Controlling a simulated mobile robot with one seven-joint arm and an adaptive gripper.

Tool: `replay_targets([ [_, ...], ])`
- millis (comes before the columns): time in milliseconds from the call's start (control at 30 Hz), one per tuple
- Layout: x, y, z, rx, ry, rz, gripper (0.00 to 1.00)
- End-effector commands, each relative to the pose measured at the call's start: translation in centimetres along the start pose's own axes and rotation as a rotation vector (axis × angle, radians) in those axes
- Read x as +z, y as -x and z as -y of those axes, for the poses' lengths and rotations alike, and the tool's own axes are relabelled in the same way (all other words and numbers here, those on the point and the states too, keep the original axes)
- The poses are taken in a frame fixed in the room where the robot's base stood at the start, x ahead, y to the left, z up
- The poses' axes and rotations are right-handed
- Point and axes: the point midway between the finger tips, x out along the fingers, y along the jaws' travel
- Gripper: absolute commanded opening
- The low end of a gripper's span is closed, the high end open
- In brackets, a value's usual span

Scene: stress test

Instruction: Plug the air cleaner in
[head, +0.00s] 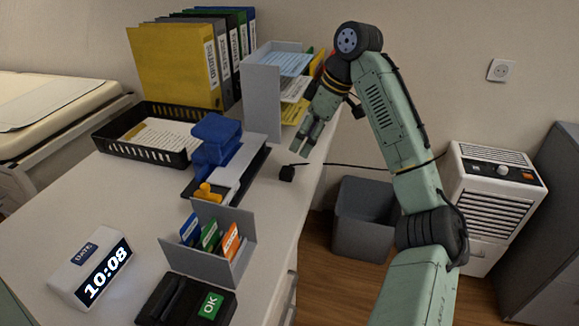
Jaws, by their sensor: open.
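The air cleaner (491,200) is a white slatted unit with a control panel on top, standing on the floor at the right. A black cord (345,165) runs left from its side, passing behind my arm, to a small black plug (287,173) on the desk near its right edge. The wall socket (501,71) is a pale square plate on the wall above the air cleaner, and nothing is in it. My gripper (302,152) is open, points down and left, and appears a little above and right of the plug. It holds nothing that I can see.
The desk (120,180) holds a blue stapler-like item (216,142), a grey card holder (215,262), a clock (91,268), a black tray (165,135) and binders (175,62). A grey bin (363,220) stands between desk and air cleaner. A dark cabinet (550,220) stands far right.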

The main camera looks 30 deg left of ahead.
Motion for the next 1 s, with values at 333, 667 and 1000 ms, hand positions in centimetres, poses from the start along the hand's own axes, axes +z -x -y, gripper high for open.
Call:
replay_targets([
  [333, -0.1, -0.7, 0.0, -0.002, 0.001, -0.001, 0.57],
  [667, -0.1, -5.3, 0.0, 0.0, 0.0, -0.003, 0.57],
  [1000, -0.1, -5.7, -0.1, 0.002, -0.001, -0.002, 0.57],
])
